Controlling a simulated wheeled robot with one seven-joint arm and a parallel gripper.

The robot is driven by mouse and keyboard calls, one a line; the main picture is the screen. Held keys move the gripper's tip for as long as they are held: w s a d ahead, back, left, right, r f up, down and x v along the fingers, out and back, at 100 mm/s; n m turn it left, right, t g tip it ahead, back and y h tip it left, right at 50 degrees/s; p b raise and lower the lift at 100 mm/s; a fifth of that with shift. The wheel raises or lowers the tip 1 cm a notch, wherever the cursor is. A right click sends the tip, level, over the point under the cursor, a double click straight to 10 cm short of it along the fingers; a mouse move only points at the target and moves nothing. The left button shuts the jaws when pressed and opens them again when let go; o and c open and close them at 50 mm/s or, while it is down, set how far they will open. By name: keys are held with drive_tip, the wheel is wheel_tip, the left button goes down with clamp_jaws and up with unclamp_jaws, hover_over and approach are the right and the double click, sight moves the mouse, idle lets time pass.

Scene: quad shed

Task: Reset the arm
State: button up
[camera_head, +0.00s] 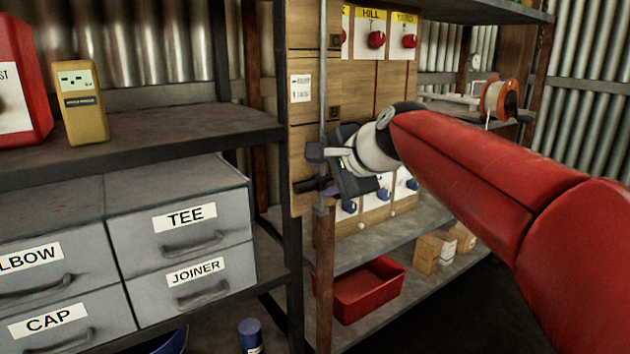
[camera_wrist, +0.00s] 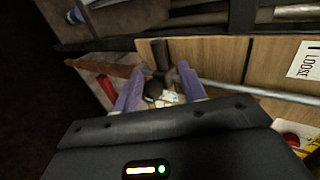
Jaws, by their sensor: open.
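My red arm reaches in from the right in the head view. My gripper (camera_head: 318,172) is in front of the wooden board's left edge, close to a thin vertical metal rod (camera_head: 323,60). In the wrist view my gripper (camera_wrist: 160,78) shows two purple fingers standing apart. A dark handle-like piece (camera_wrist: 160,55) shows between and beyond the fingers, near the end of the rod (camera_wrist: 250,92). I cannot tell whether the fingers touch it. I see nothing clearly held.
The wooden board (camera_head: 300,45) carries red and blue knobs. A lower shelf holds a red bin (camera_head: 368,295) and small boxes (camera_head: 428,252). Labelled grey drawers (camera_head: 180,225) stand left, under a shelf with a yellow device (camera_head: 82,105). A cable reel (camera_head: 498,100) is at right.

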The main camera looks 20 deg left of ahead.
drive_tip(key=shift+v, duration=1.15)
drive_tip(key=s+d+f+n+h+p, duration=0.25)
drive_tip(key=s+d, duration=0.25)
drive_tip(key=d, duration=0.3)
drive_tip(key=s+d+f+n+h+p, duration=0.1)
drive_tip(key=s+d+f+h, duration=0.15)
drive_tip(key=s+d, duration=0.4)
drive_tip(key=s+d+f+n+g+h+p, duration=0.1)
drive_tip(key=s+d+f+n+h+p, duration=0.1)
drive_tip(key=s+d+f, duration=0.9)
drive_tip(key=s+d+n+h, duration=0.1)
drive_tip(key=s+d+n, duration=0.1)
drive_tip(key=shift+d+f+g+h+p, duration=0.25)
drive_tip(key=shift+g+h+p, duration=0.05)
drive_tip(key=shift+p, duration=0.05)
drive_tip(key=shift+o, duration=0.5)
drive_tip(key=shift+n, duration=0.25)
